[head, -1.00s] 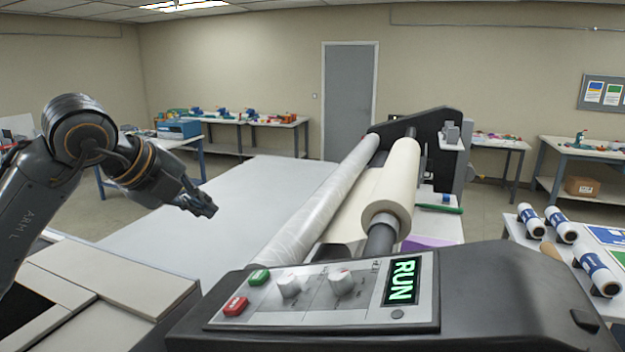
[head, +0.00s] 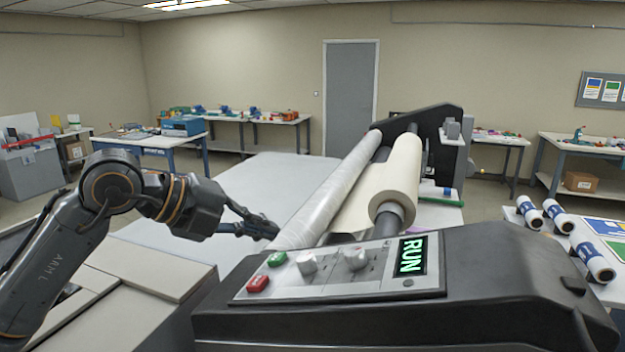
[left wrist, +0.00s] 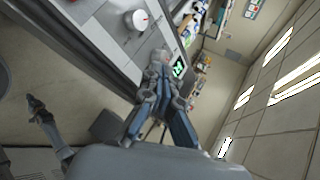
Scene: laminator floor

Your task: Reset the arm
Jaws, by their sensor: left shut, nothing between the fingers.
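My left arm comes in from the left in the head view. My left gripper (head: 262,229) is shut and empty, just left of the laminator's control panel (head: 335,270) and near the close end of the clear film roller (head: 330,195). The panel has a green button (head: 277,259), a red button (head: 258,284), two pale knobs and a display (head: 411,256) reading RUN. In the left wrist view the gripper (left wrist: 160,75) shows with its fingers together, with the panel's lit display (left wrist: 179,66) beyond them.
A cream roll (head: 400,170) sits on a grey shaft behind the panel. The laminator's grey table (head: 265,180) is bare. White-and-blue rolls (head: 558,215) lie on a table at the right. Workbenches line the walls, with open floor between.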

